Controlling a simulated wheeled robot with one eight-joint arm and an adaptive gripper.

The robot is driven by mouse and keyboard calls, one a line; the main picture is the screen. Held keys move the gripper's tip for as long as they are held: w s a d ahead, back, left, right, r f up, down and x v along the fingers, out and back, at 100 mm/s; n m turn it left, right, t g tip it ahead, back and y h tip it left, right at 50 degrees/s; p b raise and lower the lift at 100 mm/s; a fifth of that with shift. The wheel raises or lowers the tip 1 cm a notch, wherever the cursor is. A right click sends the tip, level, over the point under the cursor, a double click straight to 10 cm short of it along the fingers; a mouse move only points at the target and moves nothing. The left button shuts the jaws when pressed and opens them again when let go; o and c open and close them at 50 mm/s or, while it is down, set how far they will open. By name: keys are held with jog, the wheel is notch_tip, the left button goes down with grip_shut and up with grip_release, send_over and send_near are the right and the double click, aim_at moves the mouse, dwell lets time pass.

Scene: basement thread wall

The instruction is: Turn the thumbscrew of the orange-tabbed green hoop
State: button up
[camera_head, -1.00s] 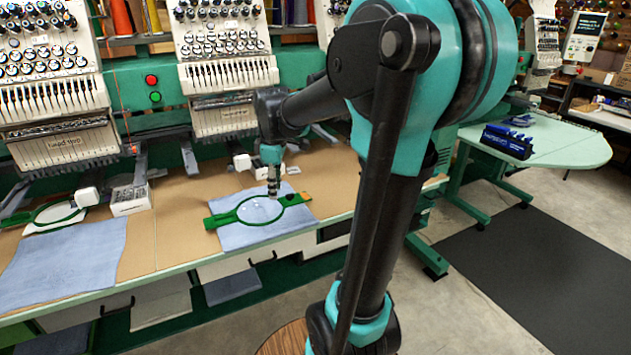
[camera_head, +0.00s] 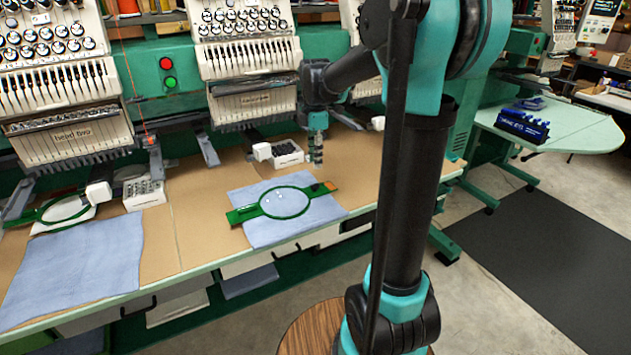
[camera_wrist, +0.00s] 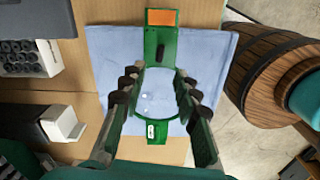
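The green hoop (camera_head: 285,215) lies flat on a light blue cloth (camera_head: 262,237) on the tan table. Its far tab with an orange end (camera_head: 324,188) points to the right in the head view. In the wrist view the orange tab (camera_wrist: 162,18) is at the top, with a dark thumbscrew (camera_wrist: 161,53) on the green bracket just below it. A small white label (camera_wrist: 151,131) is on the opposite tab. My gripper (camera_wrist: 158,82) is open, its fingers apart and apparently above the hoop, with nothing between them. In the head view my gripper (camera_head: 316,158) hangs behind the hoop's right end.
A white box of dark spools (camera_head: 288,154) stands behind the hoop. Another hoop (camera_head: 66,211) and blue cloth (camera_head: 75,262) lie at left. Embroidery machine heads (camera_head: 243,60) rise behind. A wooden barrel (camera_wrist: 262,75) stands beside the table edge.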

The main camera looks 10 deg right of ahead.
aim_at(315, 187)
notch_tip(315, 187, down, 9)
jog(key=shift+r, duration=0.1)
dwell(0.4)
grip_shut()
